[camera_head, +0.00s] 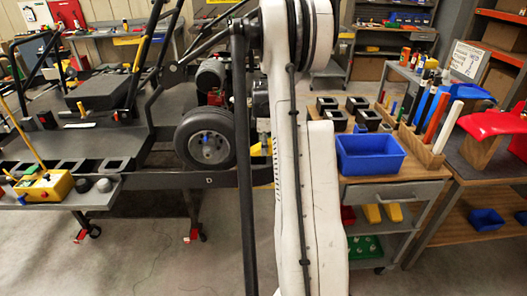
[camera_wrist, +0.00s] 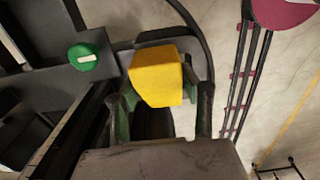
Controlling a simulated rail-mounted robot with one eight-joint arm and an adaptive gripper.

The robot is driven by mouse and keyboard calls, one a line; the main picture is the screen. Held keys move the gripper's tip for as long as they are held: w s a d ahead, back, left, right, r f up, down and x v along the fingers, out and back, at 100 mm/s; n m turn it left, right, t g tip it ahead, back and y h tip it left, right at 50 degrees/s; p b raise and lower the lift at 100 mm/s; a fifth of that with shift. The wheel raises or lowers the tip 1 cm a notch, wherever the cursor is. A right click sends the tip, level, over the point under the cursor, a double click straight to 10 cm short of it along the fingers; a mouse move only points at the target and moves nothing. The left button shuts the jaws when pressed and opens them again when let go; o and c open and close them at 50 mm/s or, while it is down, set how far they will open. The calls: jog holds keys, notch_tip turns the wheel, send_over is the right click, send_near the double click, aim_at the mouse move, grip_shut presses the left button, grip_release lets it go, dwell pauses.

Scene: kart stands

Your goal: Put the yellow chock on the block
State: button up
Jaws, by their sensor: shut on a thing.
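The yellow chock (camera_wrist: 157,72) is in the middle of the wrist view, between the fingers of my gripper (camera_wrist: 161,95). My gripper is shut on it, with a dark finger on either side. In the head view my white arm fills the centre and hides most of the gripper. A bit of yellow (camera_head: 261,148) shows beside the arm near the kart wheel; I cannot tell whether it is the held chock. I cannot tell which thing is the block.
The kart wheel (camera_head: 206,142) and its dark stand are left of my arm. A blue bin (camera_head: 370,157) sits on the cart at right, with more yellow chocks (camera_head: 382,212) on its lower shelf. A green round cap (camera_wrist: 83,57) shows in the wrist view.

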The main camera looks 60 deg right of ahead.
jog(key=shift+f, duration=1.05)
jog(key=shift+f, duration=0.2)
jog(key=o, duration=1.2)
jog(key=shift+r, duration=0.15)
